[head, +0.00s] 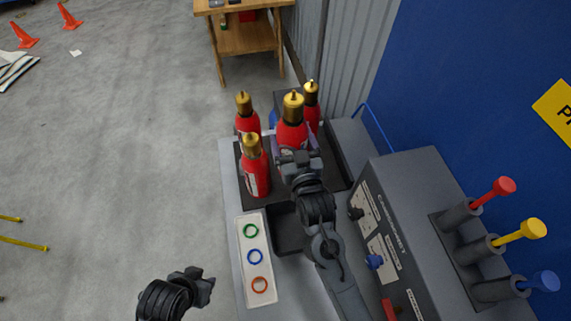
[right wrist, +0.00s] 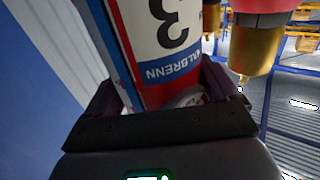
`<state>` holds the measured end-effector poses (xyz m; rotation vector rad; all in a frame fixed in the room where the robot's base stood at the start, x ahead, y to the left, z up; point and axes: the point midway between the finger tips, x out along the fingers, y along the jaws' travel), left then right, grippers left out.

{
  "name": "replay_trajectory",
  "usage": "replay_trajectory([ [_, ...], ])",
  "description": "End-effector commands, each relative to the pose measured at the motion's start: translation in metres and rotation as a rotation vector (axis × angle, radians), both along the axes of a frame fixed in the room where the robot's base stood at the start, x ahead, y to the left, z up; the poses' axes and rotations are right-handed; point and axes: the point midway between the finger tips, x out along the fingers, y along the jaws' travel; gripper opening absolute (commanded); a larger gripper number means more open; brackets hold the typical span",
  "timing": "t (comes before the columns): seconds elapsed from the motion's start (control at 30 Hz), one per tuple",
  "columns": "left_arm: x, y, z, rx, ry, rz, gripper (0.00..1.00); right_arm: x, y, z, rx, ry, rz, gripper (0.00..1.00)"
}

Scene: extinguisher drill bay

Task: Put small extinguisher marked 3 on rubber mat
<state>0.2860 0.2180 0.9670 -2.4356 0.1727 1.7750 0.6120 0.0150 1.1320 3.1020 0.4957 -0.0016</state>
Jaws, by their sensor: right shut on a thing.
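The small extinguisher marked 3 (right wrist: 165,35) is red with a white label and fills the right wrist view, where the 3 appears upside down. In the head view it is the red one with a brass top (head: 292,128) among the group. My right gripper (head: 298,153) is shut around its body; its two fingers flank it in the right wrist view (right wrist: 165,100). Its base is hidden, so I cannot tell whether it touches the surface. A dark, mat-like surface (head: 258,198) lies under the group. My left gripper (head: 207,280) is away at the lower left; its jaw opening is unclear.
Other red extinguishers stand close by at left front (head: 256,174), left back (head: 247,122) and right back (head: 312,108). A white tray with coloured rings (head: 245,278) and a black bin (head: 288,232) lie nearer. A grey console (head: 400,215) stands to the right.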

Motion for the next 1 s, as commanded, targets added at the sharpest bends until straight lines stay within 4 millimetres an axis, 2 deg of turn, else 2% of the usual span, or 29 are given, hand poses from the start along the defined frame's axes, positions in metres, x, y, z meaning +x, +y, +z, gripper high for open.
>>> replay_trajectory([
  [0.13, 0.0, 0.001, -0.009, 0.006, 0.0, -0.004, 0.34, 0.001, -0.005, -0.012, 0.007, -0.014, -0.015, 0.02],
  [0.6, 0.0, 0.001, -0.015, 0.006, -0.001, -0.004, 0.34, 0.002, -0.008, -0.068, 0.005, -0.013, -0.023, 0.02],
  [1.0, 0.0, -0.001, -0.016, -0.006, -0.001, 0.003, 0.34, 0.002, -0.008, -0.087, 0.006, -0.014, -0.023, 0.02],
])
